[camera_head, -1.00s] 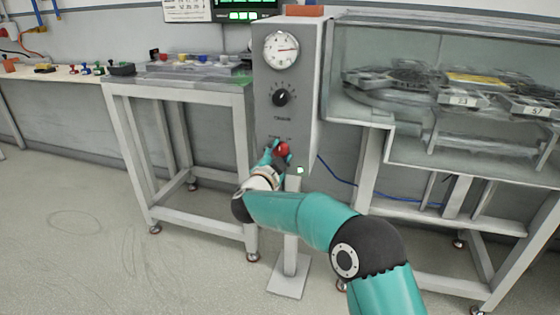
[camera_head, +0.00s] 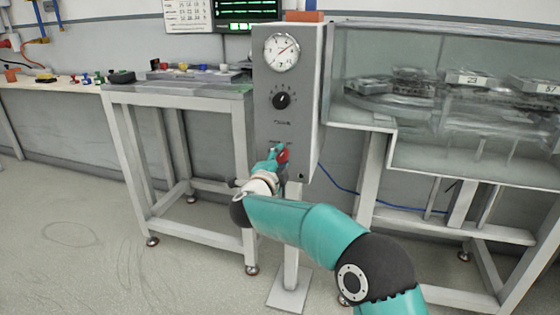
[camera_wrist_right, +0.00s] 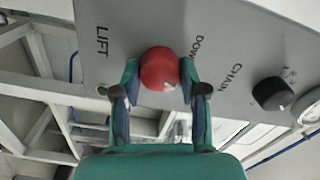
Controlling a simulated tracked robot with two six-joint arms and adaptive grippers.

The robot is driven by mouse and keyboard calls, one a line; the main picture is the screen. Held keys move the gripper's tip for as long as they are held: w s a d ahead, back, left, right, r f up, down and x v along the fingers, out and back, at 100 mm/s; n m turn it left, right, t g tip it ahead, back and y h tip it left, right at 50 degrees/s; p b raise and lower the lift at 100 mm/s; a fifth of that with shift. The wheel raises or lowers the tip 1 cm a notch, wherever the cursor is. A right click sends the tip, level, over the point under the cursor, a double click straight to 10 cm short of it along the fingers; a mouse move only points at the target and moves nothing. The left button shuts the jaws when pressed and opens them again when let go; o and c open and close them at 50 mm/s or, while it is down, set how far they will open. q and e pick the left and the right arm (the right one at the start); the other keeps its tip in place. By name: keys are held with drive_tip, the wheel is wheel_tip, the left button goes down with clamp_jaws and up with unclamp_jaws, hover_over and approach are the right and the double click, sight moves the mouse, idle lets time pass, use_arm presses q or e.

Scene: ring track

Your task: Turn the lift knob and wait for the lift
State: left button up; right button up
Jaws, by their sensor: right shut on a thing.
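The red lift knob (camera_head: 283,156) is low on the front of the grey control panel (camera_head: 262,115). My right gripper (camera_head: 277,156) reaches it from the front and is shut on it. In the right wrist view, the round knob (camera_wrist_right: 160,68) sits between the two fingers of my gripper (camera_wrist_right: 160,78), one on each side. A white mark shows on its lower right edge. The words LIFT and DOWN are printed beside it. A small lamp (camera_wrist_right: 102,90) near LIFT looks dim. My left gripper is not in view.
A black chain knob (camera_head: 282,100) and a round gauge (camera_head: 282,52) are above on the panel. A glass case (camera_head: 440,150) with numbered plates (camera_head: 466,79) stands close on the right. A table (camera_head: 175,97) stands left. Open floor lies at front left.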

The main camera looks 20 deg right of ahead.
drive_tip(key=shift+d+f, duration=0.1)
drive_tip(key=shift+f, duration=0.25)
drive_tip(key=o, duration=1)
drive_tip(key=shift+s+r, duration=0.1)
drive_tip(key=shift+o, duration=0.7)
drive_tip(key=shift+r, duration=0.1)
drive_tip(key=shift+s, duration=0.1)
drive_tip(key=v, duration=1.1)
drive_tip(key=shift+s+a, duration=0.25)
drive_tip(key=shift+a, duration=0.1)
